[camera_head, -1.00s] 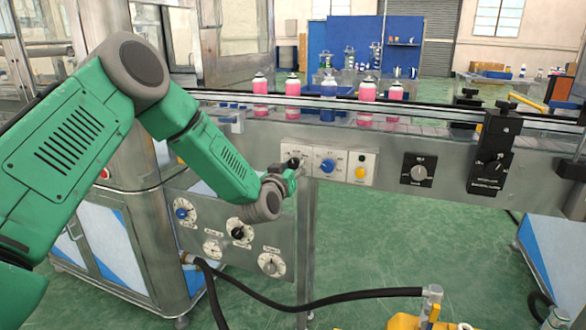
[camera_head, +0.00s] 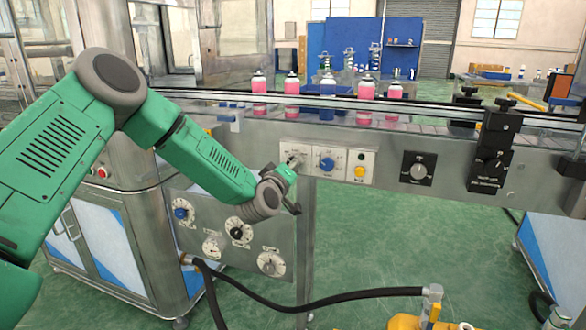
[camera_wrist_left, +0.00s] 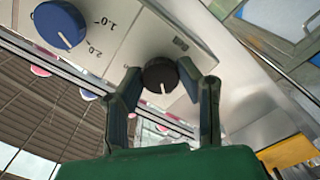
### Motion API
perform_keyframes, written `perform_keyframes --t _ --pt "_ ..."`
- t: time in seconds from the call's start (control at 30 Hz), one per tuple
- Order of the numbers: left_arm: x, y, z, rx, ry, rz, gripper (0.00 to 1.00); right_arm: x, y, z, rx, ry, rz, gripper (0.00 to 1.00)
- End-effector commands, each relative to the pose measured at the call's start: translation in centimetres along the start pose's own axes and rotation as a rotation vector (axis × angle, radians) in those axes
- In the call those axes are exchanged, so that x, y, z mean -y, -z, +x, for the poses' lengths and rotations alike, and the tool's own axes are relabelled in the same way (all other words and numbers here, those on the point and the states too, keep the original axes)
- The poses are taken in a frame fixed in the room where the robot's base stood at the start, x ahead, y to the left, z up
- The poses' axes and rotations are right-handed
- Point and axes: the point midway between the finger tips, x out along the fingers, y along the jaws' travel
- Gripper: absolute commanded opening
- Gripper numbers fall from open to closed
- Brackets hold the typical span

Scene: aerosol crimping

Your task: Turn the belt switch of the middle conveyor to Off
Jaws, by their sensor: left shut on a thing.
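The belt switch is a round black knob on a white plate on the middle conveyor's front side. In the wrist view the knob (camera_wrist_left: 158,75) sits between the two fingers of my left gripper (camera_wrist_left: 161,77), which is shut on it. Its pale pointer line faces down in that picture. In the head view my left gripper (camera_head: 294,164) is at the left plate of the control row, and the hand partly hides the knob. The plate's lettering is too small to read. My right gripper is not in view.
A blue dial (camera_head: 326,165) and a plate with a yellow button (camera_head: 360,171) are right of the switch. A black dial box (camera_head: 418,169) is farther right. Pink cans (camera_head: 366,89) and a blue one stand on the conveyor above. A lower panel (camera_head: 288,237) holds several dials.

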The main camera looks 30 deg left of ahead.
Motion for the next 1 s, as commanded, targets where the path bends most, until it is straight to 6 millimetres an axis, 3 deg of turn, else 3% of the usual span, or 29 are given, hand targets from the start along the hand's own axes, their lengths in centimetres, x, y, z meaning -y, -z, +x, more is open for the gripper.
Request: perform_keyframes --t 0.57,0.6,0.63,1.0 --pt "0.35 0.07 -0.03 -0.002 0.007 -0.034 0.02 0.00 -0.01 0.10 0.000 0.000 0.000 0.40" --pt "0.35 0.07 -0.03 -0.002 0.007 -0.034 0.41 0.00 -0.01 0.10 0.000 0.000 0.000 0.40" --pt "0.35 0.06 -0.03 -0.002 0.007 -0.033 0.51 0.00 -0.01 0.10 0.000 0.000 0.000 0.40" --pt "0.09 -0.03 -0.31 0.000 0.003 -0.032 0.51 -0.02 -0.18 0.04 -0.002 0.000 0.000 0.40"
